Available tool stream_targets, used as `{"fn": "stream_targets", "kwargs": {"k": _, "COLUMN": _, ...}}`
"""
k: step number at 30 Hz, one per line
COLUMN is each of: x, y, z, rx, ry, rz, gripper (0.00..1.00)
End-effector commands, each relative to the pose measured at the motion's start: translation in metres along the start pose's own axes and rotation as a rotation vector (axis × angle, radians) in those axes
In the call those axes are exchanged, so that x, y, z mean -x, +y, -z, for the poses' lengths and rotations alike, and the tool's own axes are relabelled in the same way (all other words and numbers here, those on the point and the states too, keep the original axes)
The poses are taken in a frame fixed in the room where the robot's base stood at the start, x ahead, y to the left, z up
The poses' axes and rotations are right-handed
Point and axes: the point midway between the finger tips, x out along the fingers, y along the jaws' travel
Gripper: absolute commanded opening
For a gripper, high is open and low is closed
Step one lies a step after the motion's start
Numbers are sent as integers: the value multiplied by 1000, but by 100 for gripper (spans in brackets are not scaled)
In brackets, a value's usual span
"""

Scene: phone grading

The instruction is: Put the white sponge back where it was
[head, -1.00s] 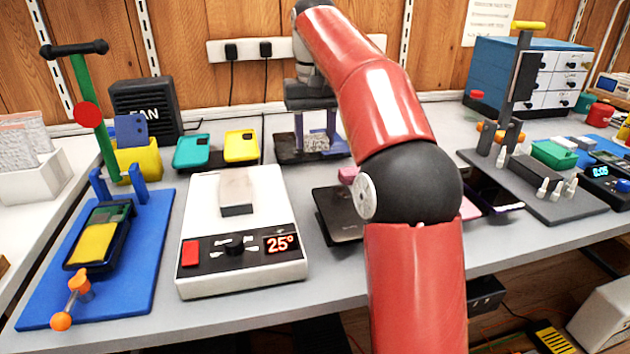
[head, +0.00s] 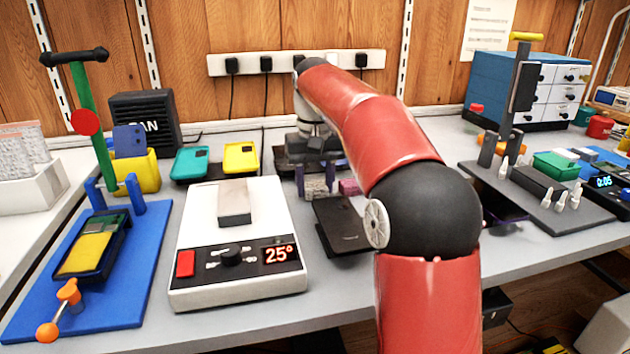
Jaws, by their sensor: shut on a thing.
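My gripper (head: 317,182) hangs fingers-down over the bench, just right of the white heating plate unit. It is shut on a pale, speckled block (head: 317,185), which looks like the white sponge; the fingers cover its sides. The block is low and close to the bench top, but I cannot tell whether it touches. A dark flat slab (head: 340,228) lies just in front and to the right of it. A small pink block (head: 349,187) is right of the gripper, partly behind my arm.
The heating unit (head: 240,279) reads 25° and carries a grey block (head: 234,202). Teal (head: 191,161) and yellow (head: 241,157) cases lie behind it. My arm hides the bench at centre right.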

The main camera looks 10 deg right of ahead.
Motion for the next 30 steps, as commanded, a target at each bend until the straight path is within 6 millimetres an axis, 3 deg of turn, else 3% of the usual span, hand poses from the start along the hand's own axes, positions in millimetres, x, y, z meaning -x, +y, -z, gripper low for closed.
{"fn": "stream_targets", "kwargs": {"k": 1, "x": -2, "y": 0, "z": 0, "rx": 0, "ry": 0, "rz": 0, "gripper": 45}}
{"fn": "stream_targets", "kwargs": {"k": 6, "x": -1, "y": 0, "z": 0, "rx": 0, "ry": 0, "rz": 0, "gripper": 66}}
{"fn": "stream_targets", "kwargs": {"k": 18, "x": -5, "y": 0, "z": 0, "rx": 1, "ry": 1, "rz": 1, "gripper": 66}}
{"fn": "stream_targets", "kwargs": {"k": 24, "x": 39, "y": 1, "z": 2, "rx": 1, "ry": 3, "rz": 0, "gripper": 66}}
{"fn": "stream_targets", "kwargs": {"k": 30, "x": 69, "y": 3, "z": 2, "rx": 1, "ry": 2, "rz": 0, "gripper": 66}}
